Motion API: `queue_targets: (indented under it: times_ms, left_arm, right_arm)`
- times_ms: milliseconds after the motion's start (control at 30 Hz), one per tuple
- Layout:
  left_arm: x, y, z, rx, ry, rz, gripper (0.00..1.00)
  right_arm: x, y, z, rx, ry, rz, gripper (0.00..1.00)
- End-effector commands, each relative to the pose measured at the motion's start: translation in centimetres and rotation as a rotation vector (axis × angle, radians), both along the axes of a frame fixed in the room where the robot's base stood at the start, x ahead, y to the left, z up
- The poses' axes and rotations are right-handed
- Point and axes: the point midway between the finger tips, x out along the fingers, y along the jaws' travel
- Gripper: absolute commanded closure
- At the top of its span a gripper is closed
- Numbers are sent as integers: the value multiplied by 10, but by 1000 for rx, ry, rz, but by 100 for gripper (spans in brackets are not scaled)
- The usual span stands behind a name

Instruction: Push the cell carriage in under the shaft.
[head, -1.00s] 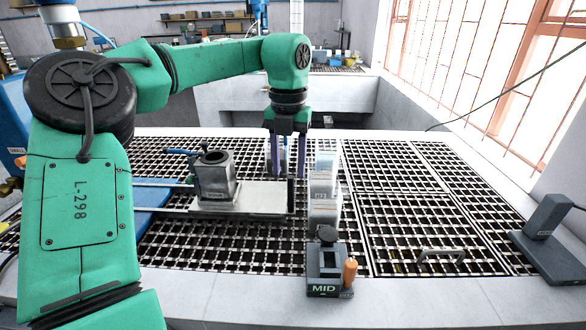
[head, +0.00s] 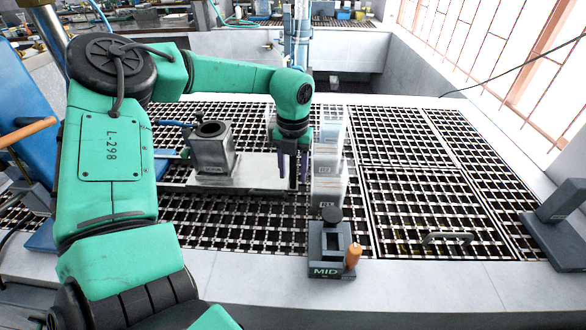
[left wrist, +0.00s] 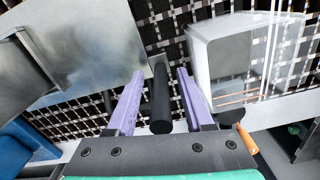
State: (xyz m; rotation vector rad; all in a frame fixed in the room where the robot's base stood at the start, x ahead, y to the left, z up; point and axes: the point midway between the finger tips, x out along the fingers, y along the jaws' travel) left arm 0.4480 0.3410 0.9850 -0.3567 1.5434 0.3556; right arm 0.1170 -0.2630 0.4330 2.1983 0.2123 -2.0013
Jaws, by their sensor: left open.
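The cell carriage is a flat grey plate (head: 255,172) carrying a metal cell (head: 212,150) with a dark round opening, left of centre on the grating. My left gripper (head: 292,172) is open, pointing down at the plate's right end. In the left wrist view its lilac fingers (left wrist: 157,95) stand on either side of a black upright handle (left wrist: 161,105) at the plate's edge. I see gaps on both sides of the handle. The shaft cannot be made out clearly; my arm covers part of the left side.
Clear stacked boxes (head: 328,165) stand just right of the gripper. A dark MID block (head: 327,248) with an orange-handled piece is in front. A blue machine (head: 28,135) is at the left. Open grating lies right, with a dark stand (head: 560,215) at its edge.

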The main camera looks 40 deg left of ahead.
Motion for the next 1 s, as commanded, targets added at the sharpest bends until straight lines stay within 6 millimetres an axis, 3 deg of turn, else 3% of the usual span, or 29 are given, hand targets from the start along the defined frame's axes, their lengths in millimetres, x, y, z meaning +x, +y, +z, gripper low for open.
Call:
queue_targets:
  times_ms: [267, 300, 400, 433, 1000]
  left_arm:
    - [0, 0, -5, -1, 0, 0, 48]
    - [0, 0, -5, 0, 0, 0, 56]
    - [0, 0, -5, 0, 0, 0, 94]
    - [0, 0, -5, 0, -1, 0, 100]
    - [0, 0, -4, 1, -2, 0, 100]
  right_arm:
    - [-1, 8, 0, 11, 0, 0, 50]
    - [-1, 9, 0, 12, 1, 0, 50]
    - [-1, 9, 0, 12, 2, 1, 50]
    - [-1, 9, 0, 12, 2, 1, 50]
    - [-3, 3, 0, 4, 5, 1, 50]
